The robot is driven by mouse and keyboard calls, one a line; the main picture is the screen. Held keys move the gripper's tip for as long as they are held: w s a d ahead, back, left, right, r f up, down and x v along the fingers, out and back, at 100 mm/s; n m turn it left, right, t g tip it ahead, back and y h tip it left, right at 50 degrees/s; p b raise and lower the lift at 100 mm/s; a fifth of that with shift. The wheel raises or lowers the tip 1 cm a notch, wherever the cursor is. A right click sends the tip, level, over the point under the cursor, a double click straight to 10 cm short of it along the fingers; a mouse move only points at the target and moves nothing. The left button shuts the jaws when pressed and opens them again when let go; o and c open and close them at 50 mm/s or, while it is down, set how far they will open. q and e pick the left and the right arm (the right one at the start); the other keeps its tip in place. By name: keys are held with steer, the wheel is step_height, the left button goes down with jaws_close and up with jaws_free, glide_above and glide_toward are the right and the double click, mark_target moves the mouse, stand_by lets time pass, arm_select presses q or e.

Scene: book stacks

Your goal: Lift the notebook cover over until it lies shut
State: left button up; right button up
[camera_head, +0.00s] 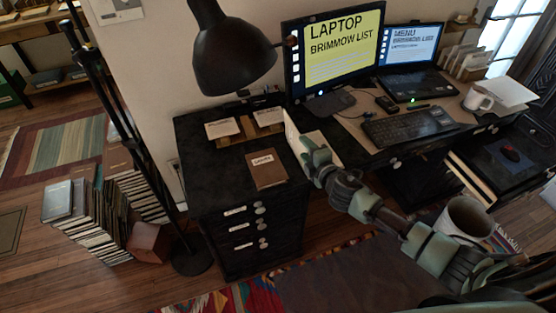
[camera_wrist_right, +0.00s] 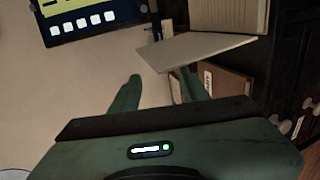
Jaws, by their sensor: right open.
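The notebook lies open on the dark desk below the left monitor. Its pale cover (camera_head: 293,139) stands tilted up at the left of the page (camera_head: 326,147). In the right wrist view the cover (camera_wrist_right: 196,50) is a pale slanted panel beside the lined page (camera_wrist_right: 228,14). My right gripper (camera_head: 306,152) is open at the cover and page, with nothing clearly held. In the wrist view its right fingertip (camera_wrist_right: 186,72) overlaps the cover's lower edge; I cannot tell if they touch. My left gripper is not in view.
A brown labelled book (camera_head: 267,169) lies just left of the notebook. A black lamp (camera_head: 228,55) hangs over the desk's left side.

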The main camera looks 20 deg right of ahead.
steer(key=shift+d+r, duration=0.1)
steer(key=shift+d, duration=0.35)
steer(key=shift+d, duration=0.9)
steer(key=shift+w+d, duration=0.1)
steer(key=shift+d, duration=0.85)
